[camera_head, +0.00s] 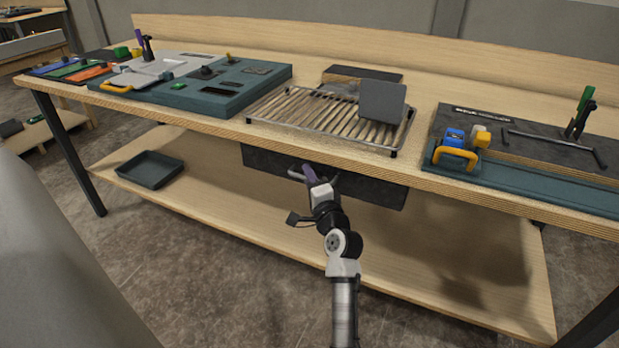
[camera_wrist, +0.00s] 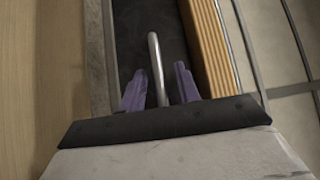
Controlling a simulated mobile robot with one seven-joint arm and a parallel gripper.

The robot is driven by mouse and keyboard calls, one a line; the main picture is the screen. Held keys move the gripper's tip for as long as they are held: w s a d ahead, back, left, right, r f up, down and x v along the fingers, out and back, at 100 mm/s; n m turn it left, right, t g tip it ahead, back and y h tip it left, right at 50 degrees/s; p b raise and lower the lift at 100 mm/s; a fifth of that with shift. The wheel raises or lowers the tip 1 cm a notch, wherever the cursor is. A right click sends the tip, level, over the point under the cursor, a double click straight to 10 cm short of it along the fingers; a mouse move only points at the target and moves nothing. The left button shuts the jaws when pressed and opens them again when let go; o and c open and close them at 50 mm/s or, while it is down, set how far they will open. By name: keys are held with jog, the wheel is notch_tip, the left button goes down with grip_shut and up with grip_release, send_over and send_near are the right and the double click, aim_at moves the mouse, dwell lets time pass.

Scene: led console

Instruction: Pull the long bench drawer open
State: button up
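The long bench drawer (camera_head: 270,161) has a dark front and hangs under the bench top; it looks shut. Its dark front also shows in the wrist view (camera_wrist: 136,28). A silver bar handle (camera_wrist: 155,62) stands out from that front. My gripper (camera_head: 307,173) is at the drawer front, below the bench edge. In the wrist view its two purple fingers (camera_wrist: 160,76) are apart, one on each side of the handle, with gaps visible on both sides. In the head view my gripper partly hides the handle.
The wooden bench top (camera_head: 225,128) overhangs the drawer. On it are a slatted metal rack (camera_head: 300,112), a grey plate (camera_head: 382,101), a teal console (camera_head: 215,90) and a teal panel (camera_head: 540,185). A lower shelf (camera_head: 230,205) holds a dark tray (camera_head: 150,170). Floor in front is clear.

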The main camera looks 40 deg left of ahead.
grip_shut()
jog(key=shift+s, duration=0.1)
dwell(0.4)
